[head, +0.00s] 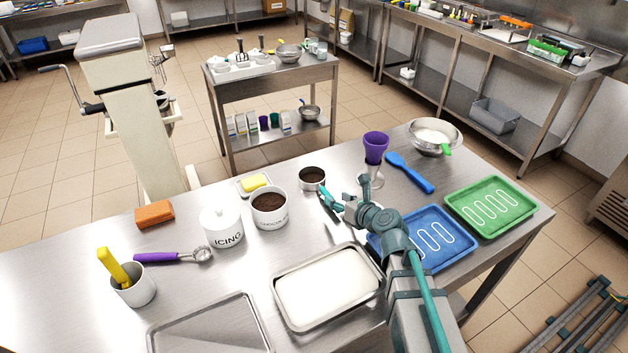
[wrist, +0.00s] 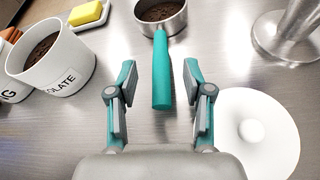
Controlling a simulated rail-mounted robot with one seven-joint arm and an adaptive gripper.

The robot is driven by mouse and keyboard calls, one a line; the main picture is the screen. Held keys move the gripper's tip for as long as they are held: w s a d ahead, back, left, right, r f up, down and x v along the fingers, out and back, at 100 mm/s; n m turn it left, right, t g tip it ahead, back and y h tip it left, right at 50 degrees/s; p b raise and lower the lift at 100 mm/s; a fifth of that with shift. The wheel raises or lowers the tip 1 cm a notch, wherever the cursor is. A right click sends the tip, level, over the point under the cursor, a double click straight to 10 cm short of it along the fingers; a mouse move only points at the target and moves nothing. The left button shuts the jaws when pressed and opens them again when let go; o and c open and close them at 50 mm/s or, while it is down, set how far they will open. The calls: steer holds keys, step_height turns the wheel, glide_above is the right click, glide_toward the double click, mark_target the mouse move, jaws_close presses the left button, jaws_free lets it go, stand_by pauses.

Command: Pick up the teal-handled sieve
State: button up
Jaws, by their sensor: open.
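The teal-handled sieve is a small round metal cup filled with brown powder (head: 312,175), on the steel table near its middle. In the wrist view its cup (wrist: 160,14) is at the top, and its teal handle (wrist: 162,75) points down toward me. My gripper (wrist: 160,90) is open, with one finger on each side of the handle and a visible gap on both sides. In the head view my gripper (head: 336,198) is at the near right of the cup, and it partly hides the handle.
The chocolate tub (wrist: 48,62) and butter dish (wrist: 88,14) stand to the left. A metal-stemmed purple cup (head: 375,148) is close on the right. A white disc with a knob (wrist: 255,135) lies right of my gripper. A pale-filled tray (head: 328,285) is nearer.

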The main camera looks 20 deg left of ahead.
mark_target(330, 195)
steer(key=shift+p+x, duration=0.9)
steer(key=shift+x, duration=2.2)
jaws_close()
